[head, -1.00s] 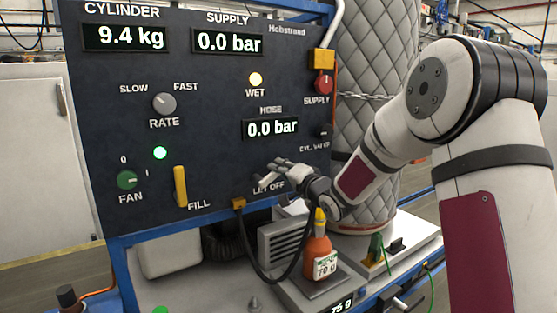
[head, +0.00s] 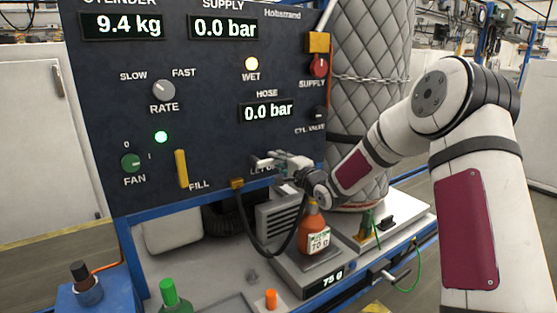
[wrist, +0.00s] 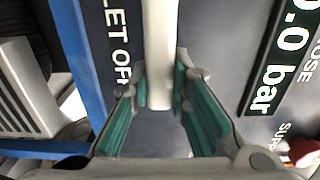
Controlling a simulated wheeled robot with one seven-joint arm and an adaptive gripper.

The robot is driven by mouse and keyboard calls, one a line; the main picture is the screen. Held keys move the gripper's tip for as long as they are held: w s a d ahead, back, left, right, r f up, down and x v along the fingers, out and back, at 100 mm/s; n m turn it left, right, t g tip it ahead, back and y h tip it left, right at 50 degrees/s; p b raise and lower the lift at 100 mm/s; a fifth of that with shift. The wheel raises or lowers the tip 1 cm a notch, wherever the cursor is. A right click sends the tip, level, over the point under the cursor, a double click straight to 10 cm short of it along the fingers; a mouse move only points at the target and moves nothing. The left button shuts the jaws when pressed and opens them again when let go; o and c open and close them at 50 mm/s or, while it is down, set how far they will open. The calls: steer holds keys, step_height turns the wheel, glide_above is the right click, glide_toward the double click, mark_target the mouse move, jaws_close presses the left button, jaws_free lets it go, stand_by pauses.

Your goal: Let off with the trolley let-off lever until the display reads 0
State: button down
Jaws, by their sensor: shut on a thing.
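The dark panel (head: 215,125) carries a LET OFF label, partly hidden behind my gripper in the head view. My gripper (head: 274,161) is at that label. In the wrist view the pale let-off lever (wrist: 160,55) runs between the teal pads of my gripper (wrist: 159,88), and the jaws are shut on it. LET OFF reads beside it. The hose display (head: 267,110) reads 0.0 bar; part of it shows in the wrist view (wrist: 272,65). The supply display (head: 224,28) reads 0.0 bar. The cylinder display (head: 123,25) reads 9.4 kg.
An orange bottle (head: 312,232) stands on a scale (head: 292,275) reading 75 g, just below my gripper. A black hose (head: 245,225) hangs from the panel. The yellow fill lever (head: 181,169) is to the left. A quilted cylinder (head: 370,60) stands behind my arm.

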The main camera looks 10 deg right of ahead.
steer(key=shift+f, duration=0.1)
steer(key=c, duration=1.5)
jaws_free()
steer(key=v, duration=1.2)
